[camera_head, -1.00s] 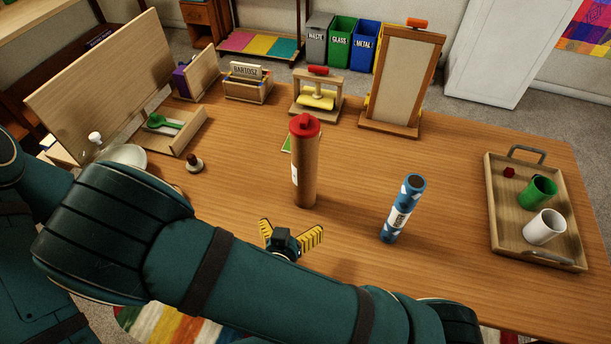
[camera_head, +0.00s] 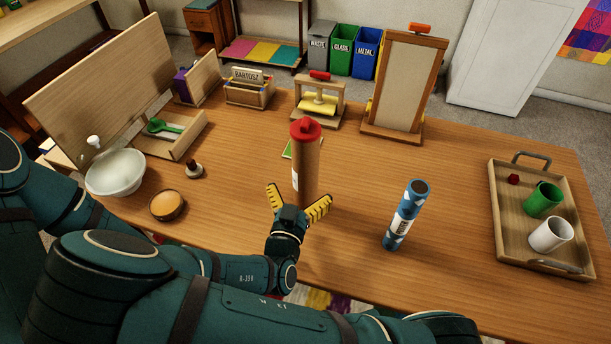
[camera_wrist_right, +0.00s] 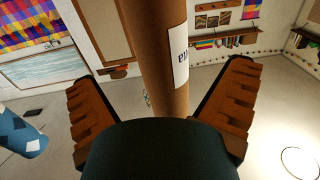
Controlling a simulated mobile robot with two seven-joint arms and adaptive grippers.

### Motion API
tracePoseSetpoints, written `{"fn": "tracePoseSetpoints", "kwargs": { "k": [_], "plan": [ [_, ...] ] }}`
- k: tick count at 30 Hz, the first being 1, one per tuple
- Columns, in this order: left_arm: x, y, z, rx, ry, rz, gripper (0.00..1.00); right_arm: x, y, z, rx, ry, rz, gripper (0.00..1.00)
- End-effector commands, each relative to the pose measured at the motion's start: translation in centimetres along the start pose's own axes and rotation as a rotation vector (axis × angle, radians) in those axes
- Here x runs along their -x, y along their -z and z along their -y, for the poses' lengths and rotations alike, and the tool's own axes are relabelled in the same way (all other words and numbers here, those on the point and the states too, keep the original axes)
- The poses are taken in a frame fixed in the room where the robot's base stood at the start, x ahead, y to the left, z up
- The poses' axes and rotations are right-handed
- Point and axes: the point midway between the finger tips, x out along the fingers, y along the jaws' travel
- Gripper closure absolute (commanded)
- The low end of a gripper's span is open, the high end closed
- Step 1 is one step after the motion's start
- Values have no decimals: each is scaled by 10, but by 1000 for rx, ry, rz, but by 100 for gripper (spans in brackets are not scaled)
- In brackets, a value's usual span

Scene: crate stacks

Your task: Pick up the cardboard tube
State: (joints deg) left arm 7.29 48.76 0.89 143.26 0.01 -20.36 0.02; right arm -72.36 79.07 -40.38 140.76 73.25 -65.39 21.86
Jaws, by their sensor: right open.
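The cardboard tube (camera_head: 306,160) is brown with a red cap and a white label. It stands upright near the middle of the table. My right gripper (camera_head: 301,200) is open, low at the near side of the tube, with its yellow fingers pointing towards it. In the right wrist view the tube (camera_wrist_right: 160,55) rises between the spread fingers of the gripper (camera_wrist_right: 161,80), with space on both sides. The tube's foot is hidden behind the gripper. My left gripper is not in view.
A blue patterned tube (camera_head: 405,215) stands to the right. A wooden tray (camera_head: 513,245) with green and white cups lies far right. A white bowl (camera_head: 115,173) and a round orange-topped container (camera_head: 167,205) are left. A press (camera_head: 320,106) and framed board (camera_head: 405,85) stand behind.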

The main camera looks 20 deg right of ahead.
Motion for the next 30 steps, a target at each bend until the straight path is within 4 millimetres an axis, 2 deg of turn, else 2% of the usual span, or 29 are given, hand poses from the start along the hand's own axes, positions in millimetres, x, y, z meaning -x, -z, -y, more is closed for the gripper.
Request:
{"fn": "tracePoseSetpoints", "kwargs": {
  "k": [5,12,15,23,24,26,30],
  "plan": [
    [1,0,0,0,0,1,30,-11,0,0,1,-2,0,0],
    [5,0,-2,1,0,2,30,-45,-1,2,1,-3,0,0],
    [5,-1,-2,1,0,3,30,-54,-1,2,0,-2,0,0],
    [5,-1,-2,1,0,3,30,-57,-1,2,1,0,2,0],
    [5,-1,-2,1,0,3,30,-57,-1,2,1,0,1,7],
    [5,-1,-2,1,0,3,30,-56,-1,2,1,0,1,28],
    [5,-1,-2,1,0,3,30,-56,-1,2,1,0,1,78]
  ]
}}
